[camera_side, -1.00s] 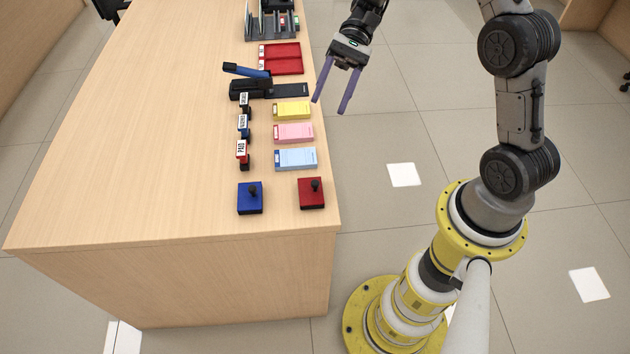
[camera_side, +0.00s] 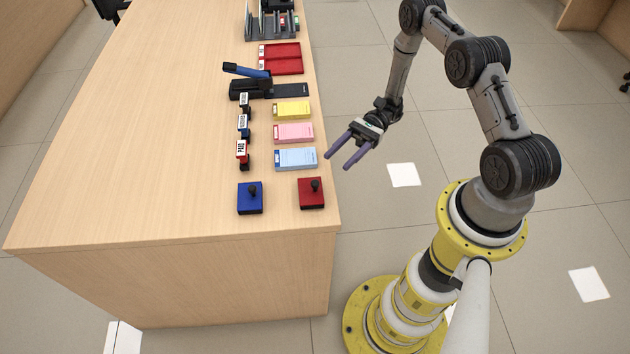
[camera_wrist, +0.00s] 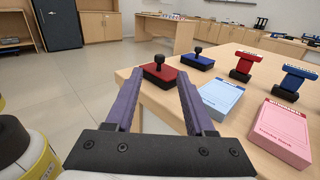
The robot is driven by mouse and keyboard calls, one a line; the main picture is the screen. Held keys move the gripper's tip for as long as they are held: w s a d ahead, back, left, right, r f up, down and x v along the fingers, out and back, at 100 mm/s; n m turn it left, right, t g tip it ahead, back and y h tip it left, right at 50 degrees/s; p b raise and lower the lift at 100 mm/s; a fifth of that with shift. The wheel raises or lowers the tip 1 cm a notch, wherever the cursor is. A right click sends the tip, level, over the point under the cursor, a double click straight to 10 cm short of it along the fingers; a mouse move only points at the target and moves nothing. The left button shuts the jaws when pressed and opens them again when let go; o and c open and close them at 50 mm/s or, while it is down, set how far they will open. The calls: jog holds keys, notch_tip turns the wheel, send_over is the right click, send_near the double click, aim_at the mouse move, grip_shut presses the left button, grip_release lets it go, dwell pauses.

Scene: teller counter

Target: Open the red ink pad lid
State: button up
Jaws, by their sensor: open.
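The red ink pad (camera_side: 311,194) sits near the front right corner of the counter in the side view. Its lid is on and has a black knob on top. The red ink pad also shows in the wrist view (camera_wrist: 159,76), just beyond my fingertips. My gripper (camera_side: 336,161) is open and empty, with its purple fingers pointing left. It is off the counter's right edge, farther back than the red pad and apart from it. In the wrist view my two fingers (camera_wrist: 158,80) frame the red pad from a distance.
A blue ink pad (camera_side: 250,198) with a black knob sits left of the red one. Blue (camera_side: 296,158), pink (camera_side: 293,133) and yellow (camera_side: 292,110) pads lie behind, beside upright stamps (camera_side: 242,150). A stapler-like device (camera_side: 250,87) is farther back. The counter's left side is clear.

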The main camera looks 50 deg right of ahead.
aim_at(315, 182)
jog(key=a, duration=1)
jog(key=shift+a, duration=0.15)
grip_shut()
dwell(1.0)
